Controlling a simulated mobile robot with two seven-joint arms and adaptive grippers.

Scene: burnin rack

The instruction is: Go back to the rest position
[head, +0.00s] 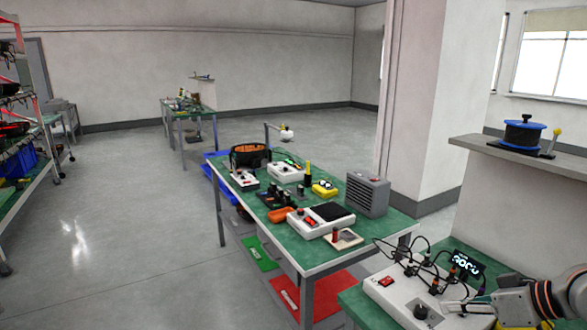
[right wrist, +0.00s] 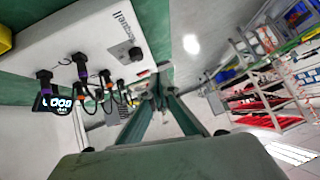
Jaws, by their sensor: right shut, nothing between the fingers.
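My right gripper (head: 458,306) comes in from the lower right of the head view. Its fingers are shut with nothing between them. They are beside or over the right part of a white test box (head: 400,313) with a black knob and several plugged cables, on the near green bench. I cannot tell whether they touch the box. In the right wrist view, the same white box (right wrist: 75,38) shows at the upper left, with its plugs and cables. My left gripper is not in view.
A lit digital display (head: 467,264) stands behind the box. A ledge (head: 520,155) with a blue-topped spool (head: 523,136) is above the bench. A second green bench (head: 262,213) with several devices stands ahead. Open floor (head: 120,215) lies left, beside a shelf rack (head: 25,165).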

